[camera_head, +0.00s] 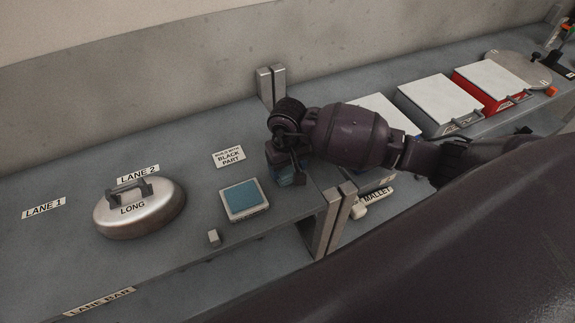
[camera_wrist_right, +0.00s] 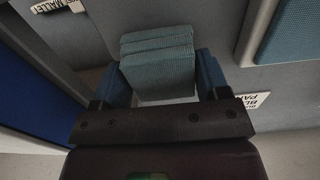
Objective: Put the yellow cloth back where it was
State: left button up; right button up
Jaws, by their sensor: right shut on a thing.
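No yellow cloth shows in either view. My right gripper (camera_head: 287,174) is over the bench, just right of the "black part" label. In the right wrist view, its two blue fingers are shut on a folded teal cloth (camera_wrist_right: 158,66), stacked in layers. In the head view the cloth is mostly hidden by the gripper and wrist. I cannot tell whether it touches the bench. A square pale-framed teal pad (camera_head: 243,198) lies to the left of the gripper; it also shows in the wrist view (camera_wrist_right: 293,32). My left gripper is not in view.
A round metal lid (camera_head: 140,215) marked "LONG" sits at the left. White-lidded (camera_head: 438,100) and red (camera_head: 492,85) boxes stand right.

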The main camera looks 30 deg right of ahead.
jog(key=shift+f, duration=0.2)
jog(key=o, duration=0.9)
jog(key=shift+r, duration=0.1)
jog(key=shift+r, duration=0.2)
notch_tip(320, 180, up, 12)
jog(key=shift+b, duration=0.45)
jog(key=shift+f, duration=0.15)
